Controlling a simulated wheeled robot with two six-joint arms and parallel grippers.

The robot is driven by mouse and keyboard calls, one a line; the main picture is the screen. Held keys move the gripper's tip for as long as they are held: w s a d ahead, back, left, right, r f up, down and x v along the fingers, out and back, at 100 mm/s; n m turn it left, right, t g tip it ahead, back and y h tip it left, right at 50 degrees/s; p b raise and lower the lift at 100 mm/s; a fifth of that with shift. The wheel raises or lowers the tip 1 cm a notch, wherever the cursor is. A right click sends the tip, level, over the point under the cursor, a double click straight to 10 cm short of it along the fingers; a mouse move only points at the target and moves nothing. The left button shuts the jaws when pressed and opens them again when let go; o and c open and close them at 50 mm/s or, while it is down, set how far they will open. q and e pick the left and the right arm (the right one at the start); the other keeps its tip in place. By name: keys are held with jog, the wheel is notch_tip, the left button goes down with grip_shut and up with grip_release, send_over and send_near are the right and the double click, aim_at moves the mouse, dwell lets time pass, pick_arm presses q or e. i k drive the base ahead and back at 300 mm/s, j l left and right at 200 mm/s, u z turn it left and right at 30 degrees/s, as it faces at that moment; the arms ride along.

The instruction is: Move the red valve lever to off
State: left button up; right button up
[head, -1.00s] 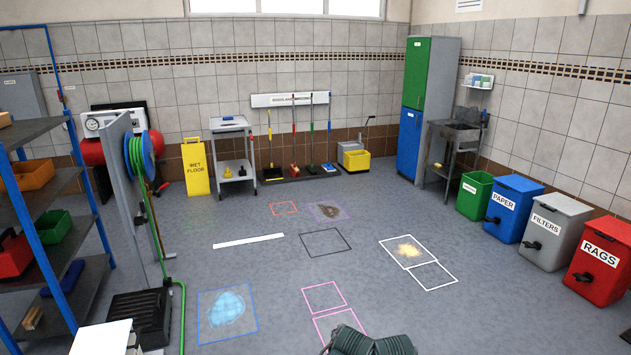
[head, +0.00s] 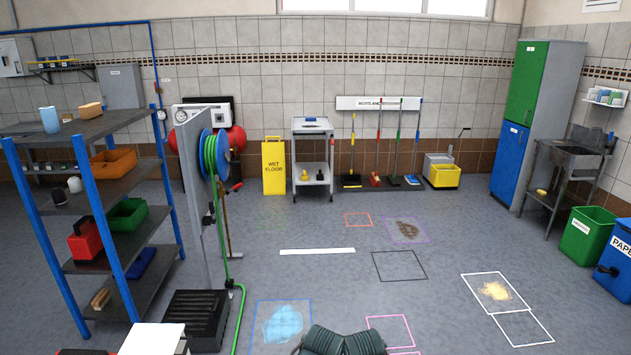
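No lever can be made out clearly as the red valve lever. A blue pipe (head: 153,55) runs along the back wall and down behind the shelf, with a small reddish fitting on it that is too small to read. A large red tank (head: 236,139) stands behind the grey panel, with small red and dark parts below it, also too small to tell. Neither of my grippers can be made out, so their fingers are not seen.
A blue-framed shelf (head: 76,185) stands at left. A yellow sign (head: 274,166) and a cart (head: 313,155) stand behind. The central floor is largely open.

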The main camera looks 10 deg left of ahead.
aim_at(235, 188)
jog(key=i, duration=1.4)
jog(key=i+l+u, duration=0.1)
jog(key=i+u, duration=0.3)
jog(key=i, duration=0.15)
jog(key=i+l+u, duration=0.35)
jog(key=i, duration=0.15)
jog(key=i+l+u, duration=0.55)
jog(key=i+l, duration=0.3)
